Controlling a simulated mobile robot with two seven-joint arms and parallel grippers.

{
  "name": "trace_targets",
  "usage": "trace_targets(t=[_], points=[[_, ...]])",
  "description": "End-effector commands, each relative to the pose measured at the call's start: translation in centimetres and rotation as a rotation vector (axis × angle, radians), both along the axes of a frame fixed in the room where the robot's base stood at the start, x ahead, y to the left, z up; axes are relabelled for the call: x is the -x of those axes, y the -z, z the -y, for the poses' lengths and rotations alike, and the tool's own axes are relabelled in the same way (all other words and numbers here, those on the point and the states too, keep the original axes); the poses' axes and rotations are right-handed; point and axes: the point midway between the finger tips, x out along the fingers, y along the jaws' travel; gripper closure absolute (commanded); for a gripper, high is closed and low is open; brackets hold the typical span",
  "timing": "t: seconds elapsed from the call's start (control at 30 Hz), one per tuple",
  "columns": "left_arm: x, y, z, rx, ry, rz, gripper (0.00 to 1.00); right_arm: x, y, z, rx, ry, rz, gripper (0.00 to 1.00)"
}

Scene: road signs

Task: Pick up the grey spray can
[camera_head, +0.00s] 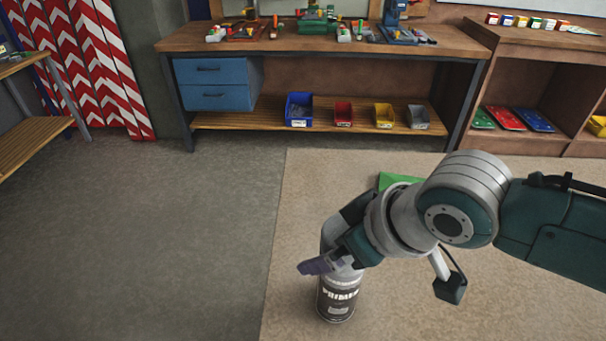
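The grey spray can (339,300), with a dark label reading "PRIMER", stands upright at the lower middle of the head view. My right gripper (333,248) comes in from the right and is at the can's upper part. One purplish finger crosses in front of the can, and a darker part of the gripper lies at its far side. The gripper hides much of the can's upper part. I cannot tell whether the fingers press on the can. My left gripper is not in view.
A green item (398,180) lies partly hidden behind my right arm. A workbench (330,45) with blue drawers (212,84) and several bins on its lower shelf stands at the back. Red-and-white striped boards (95,70) lean at the left. The grey floor (140,240) at left is clear.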

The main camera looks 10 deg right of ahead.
Motion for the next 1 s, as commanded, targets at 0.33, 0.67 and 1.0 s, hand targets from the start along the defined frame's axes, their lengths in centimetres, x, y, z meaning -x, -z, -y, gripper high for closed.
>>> trace_targets(t=[0.33, 0.67, 1.0], points=[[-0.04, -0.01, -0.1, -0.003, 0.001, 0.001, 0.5, -0.01, 0.0, -0.03, 0.0, 0.0, 0.0, 0.15], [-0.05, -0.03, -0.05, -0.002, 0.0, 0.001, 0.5, 0.0, 0.0, -0.01, 0.0, 0.0, 0.0, 0.52], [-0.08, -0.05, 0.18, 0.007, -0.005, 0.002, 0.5, 0.0, 0.0, 0.0, 0.0, 0.001, -0.001, 0.9]])
